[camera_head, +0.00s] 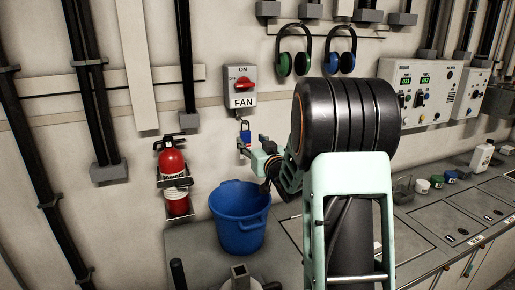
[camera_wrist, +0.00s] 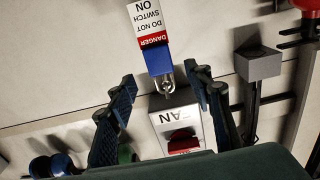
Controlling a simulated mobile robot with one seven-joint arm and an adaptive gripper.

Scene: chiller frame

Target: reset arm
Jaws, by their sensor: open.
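The FAN switch box (camera_head: 240,88) is on the wall with its red knob (camera_head: 244,82). In the wrist view the box (camera_wrist: 162,124) appears upside down, its red knob (camera_wrist: 182,141) partly hidden by my gripper body. A blue padlock (camera_head: 245,128) hangs at the box's lower edge; it also shows in the wrist view (camera_wrist: 158,60) with a white and red danger tag (camera_wrist: 147,24). My gripper (camera_wrist: 166,76) is open and empty, its fingers on either side of the padlock in that view. In the head view my gripper (camera_head: 250,150) is just below the padlock. Contact cannot be told.
A blue bucket (camera_head: 238,232) stands on the counter below my gripper. A red fire extinguisher (camera_head: 172,165) is on the wall to the left. Ear defenders (camera_head: 285,64) hang above right. Control boxes (camera_head: 420,92) and small items (camera_head: 437,181) are on the right.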

